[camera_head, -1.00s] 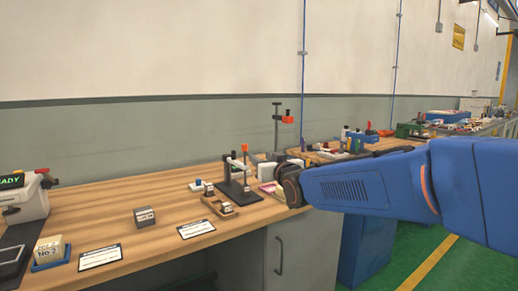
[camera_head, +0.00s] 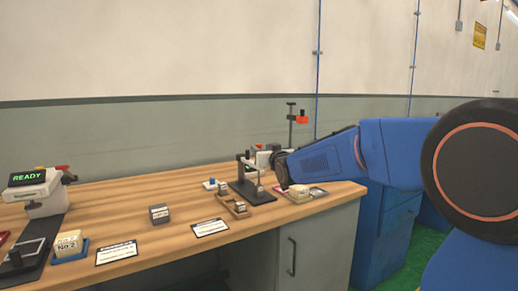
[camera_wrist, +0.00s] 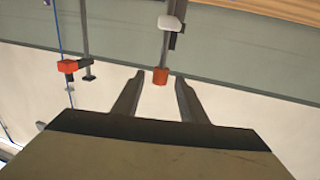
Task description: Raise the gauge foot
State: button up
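The gauge stand (camera_head: 243,188) is a dark post on a black base, on the wooden bench left of my gripper in the head view. In the wrist view a grey rod (camera_wrist: 166,45) with a pale clamp (camera_wrist: 172,23) ends in an orange block (camera_wrist: 160,76). I cannot tell which part is the gauge foot. My gripper (camera_wrist: 160,77) is open; its two dark fingers lie either side of the orange block in the picture, with visible gaps on both sides. In the head view the dark gripper end (camera_head: 280,163) is beside the stand and its fingers are hard to make out.
A second stand with a red-orange block (camera_head: 302,117) rises behind my gripper; its block also shows in the wrist view (camera_wrist: 67,66). A wooden tray (camera_head: 233,208), a grey block (camera_head: 159,214), white cards and a READY device (camera_head: 40,190) are on the bench.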

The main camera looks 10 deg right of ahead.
aim_at(260, 148)
jog(key=shift+w+a, duration=0.15)
jog(key=shift+w, duration=0.8)
jog(key=shift+w+a, duration=0.1)
jog(key=shift+w, duration=0.85)
